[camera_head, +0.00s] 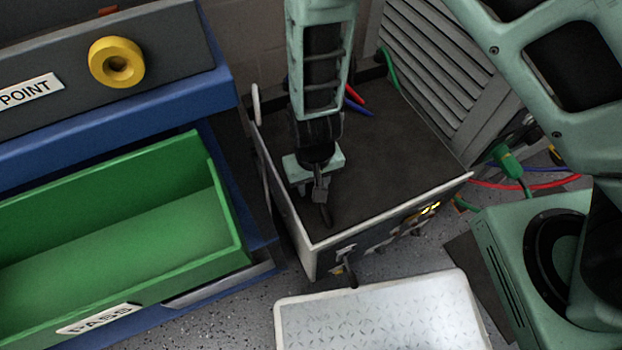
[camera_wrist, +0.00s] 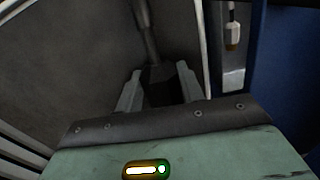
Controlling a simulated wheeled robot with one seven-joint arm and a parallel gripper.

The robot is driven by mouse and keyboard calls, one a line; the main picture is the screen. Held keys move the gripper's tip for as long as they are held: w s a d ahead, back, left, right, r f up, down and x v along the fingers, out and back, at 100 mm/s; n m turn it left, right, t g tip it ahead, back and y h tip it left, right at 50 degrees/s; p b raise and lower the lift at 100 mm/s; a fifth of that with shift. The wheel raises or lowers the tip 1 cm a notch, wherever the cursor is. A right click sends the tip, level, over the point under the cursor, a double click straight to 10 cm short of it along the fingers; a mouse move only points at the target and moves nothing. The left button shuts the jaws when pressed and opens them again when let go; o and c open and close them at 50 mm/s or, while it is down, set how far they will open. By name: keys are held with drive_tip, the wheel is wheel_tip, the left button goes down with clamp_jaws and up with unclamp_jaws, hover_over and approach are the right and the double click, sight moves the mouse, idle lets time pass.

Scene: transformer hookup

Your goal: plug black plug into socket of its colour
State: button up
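My gripper (camera_head: 321,186) is above the dark top of a grey box, pointing down. Its fingers are closed on the black plug (camera_head: 326,214), whose dark shaft sticks out past the fingertips. In the wrist view the black plug (camera_wrist: 160,80) sits between the two pale fingers of my gripper (camera_wrist: 159,82), with the shaft running up the picture. The grey box (camera_head: 285,215) has several small fittings on its front face (camera_head: 385,238), seen at a steep angle. I cannot tell which of these is the black socket.
Red and blue cables (camera_head: 357,101) lie at the box's back, and more cables (camera_head: 525,185) run to its right. A green bin (camera_head: 110,220) is at left, below a yellow knob (camera_head: 116,62). A pale metal plate (camera_head: 385,315) lies in front. A louvred grey panel (camera_head: 435,80) stands behind.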

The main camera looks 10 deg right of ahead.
drive_tip(key=shift+r+p, duration=2.95)
drive_tip(key=shift+r, duration=0.1)
